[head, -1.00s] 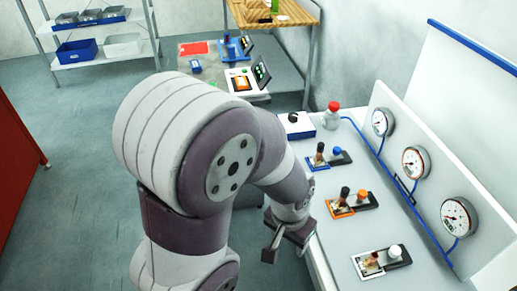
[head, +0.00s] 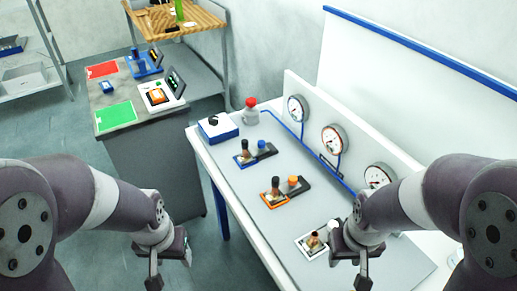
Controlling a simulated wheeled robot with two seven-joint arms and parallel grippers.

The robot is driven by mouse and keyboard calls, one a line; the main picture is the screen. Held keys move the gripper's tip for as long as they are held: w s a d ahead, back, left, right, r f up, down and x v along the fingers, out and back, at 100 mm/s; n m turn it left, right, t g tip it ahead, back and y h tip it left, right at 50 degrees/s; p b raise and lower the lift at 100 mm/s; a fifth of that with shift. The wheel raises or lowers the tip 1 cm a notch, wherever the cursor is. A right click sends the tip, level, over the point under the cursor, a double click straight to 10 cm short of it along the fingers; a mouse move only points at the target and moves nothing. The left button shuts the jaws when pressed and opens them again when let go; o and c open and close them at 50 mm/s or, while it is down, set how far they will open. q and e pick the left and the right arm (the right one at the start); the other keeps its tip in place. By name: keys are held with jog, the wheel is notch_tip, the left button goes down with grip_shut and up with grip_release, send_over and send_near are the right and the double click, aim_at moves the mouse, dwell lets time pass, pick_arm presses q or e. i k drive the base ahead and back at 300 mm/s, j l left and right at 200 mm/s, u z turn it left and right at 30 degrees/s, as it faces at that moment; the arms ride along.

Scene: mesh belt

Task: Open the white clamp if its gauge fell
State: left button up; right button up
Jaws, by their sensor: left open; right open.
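The white clamp (head: 312,244) lies on the near end of the bench, on a white-edged plate with a brown-and-black handle; my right arm covers its right side. The nearest gauge (head: 379,176) on the upright panel is partly behind my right arm, and its needle is too small to read. My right gripper (head: 350,270) is open and empty, just in front and right of the white clamp; I cannot tell whether it touches anything. My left gripper (head: 170,270) is open and empty, left of the bench over the floor.
An orange clamp (head: 273,198) and a blue clamp (head: 245,158) lie farther back on the white bench (head: 232,183). Two more gauges (head: 334,140) (head: 297,108) sit behind. A red-capped bottle (head: 251,110) stands at the far end. A grey side table (head: 140,118) is at the left.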

aim_at(324, 232)
jog(key=z, duration=0.8)
